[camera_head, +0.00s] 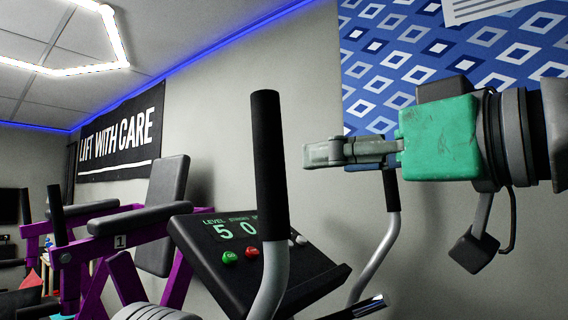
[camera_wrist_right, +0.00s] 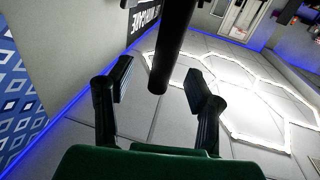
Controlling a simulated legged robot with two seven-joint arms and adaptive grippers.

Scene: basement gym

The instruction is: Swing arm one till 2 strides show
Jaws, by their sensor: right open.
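The near swing arm has a black grip (camera_head: 268,150) on a grey bent tube and stands upright in front of the console. A second swing arm (camera_head: 391,190) stands behind, under my right gripper, its top partly hidden. The console (camera_head: 238,255) shows 5 under LEVEL and 0 under STRIDES; the near arm hides part of it. My right gripper (camera_head: 312,153) is open and points left, its tips just right of the near grip in the picture. In the right wrist view, the black grip (camera_wrist_right: 172,45) appears between the open fingers (camera_wrist_right: 158,84), with no visible contact. My left gripper is out of view.
A purple machine (camera_head: 180,275) with a black pad and a "1" label (camera_head: 120,241) stands at the left. A grey wall with a "LIFT WITH CARE" banner (camera_head: 120,135) and a blue patterned panel (camera_head: 440,60) lies behind.

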